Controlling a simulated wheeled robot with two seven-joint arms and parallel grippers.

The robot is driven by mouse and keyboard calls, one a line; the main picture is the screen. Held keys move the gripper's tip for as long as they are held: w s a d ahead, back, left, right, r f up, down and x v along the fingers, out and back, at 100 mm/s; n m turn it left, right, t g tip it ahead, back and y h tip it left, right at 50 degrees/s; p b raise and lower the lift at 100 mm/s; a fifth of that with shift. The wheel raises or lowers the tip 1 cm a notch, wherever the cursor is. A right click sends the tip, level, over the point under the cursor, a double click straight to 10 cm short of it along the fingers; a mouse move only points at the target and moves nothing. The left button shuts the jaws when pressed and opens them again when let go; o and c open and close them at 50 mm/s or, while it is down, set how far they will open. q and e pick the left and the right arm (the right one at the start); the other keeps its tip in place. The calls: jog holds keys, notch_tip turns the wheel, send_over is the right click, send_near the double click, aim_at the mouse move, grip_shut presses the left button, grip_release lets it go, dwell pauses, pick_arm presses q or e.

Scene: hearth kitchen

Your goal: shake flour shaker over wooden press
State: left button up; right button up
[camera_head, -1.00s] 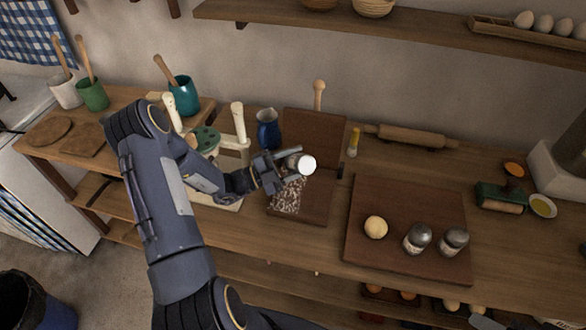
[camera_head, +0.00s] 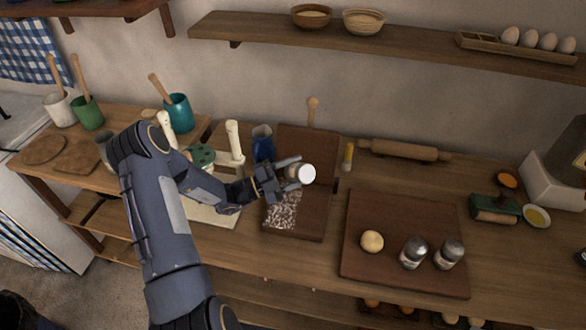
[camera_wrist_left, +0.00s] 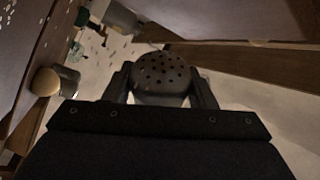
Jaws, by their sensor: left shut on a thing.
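My left gripper (camera_head: 285,177) is shut on the flour shaker (camera_head: 294,171), a small metal jar lying tilted on its side with its white end facing the head camera. In the left wrist view the shaker's perforated dome lid (camera_wrist_left: 163,74) shows between the two fingers. The shaker is above the wooden press (camera_head: 312,198), a dark hinged board whose back half stands raised and whose round-topped handle (camera_head: 312,104) stands behind. White flour specks (camera_head: 282,212) cover the left part of the press's lower board. The gripper hides part of the press. My right gripper is not in view.
Right of the press, a dark board (camera_head: 399,215) holds a dough ball (camera_head: 372,241) and two metal-topped shakers (camera_head: 413,252). A rolling pin (camera_head: 404,150) lies behind it. A blue jug (camera_head: 263,143) and a cream stand (camera_head: 232,141) are close on the left.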

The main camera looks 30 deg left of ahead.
pick_arm(q)
jog(key=shift+w+d, duration=0.85)
jog(key=shift+d, duration=2.75)
jog(key=s+d+p, duration=0.2)
jog(key=s+p, duration=0.1)
jog(key=s, duration=0.5)
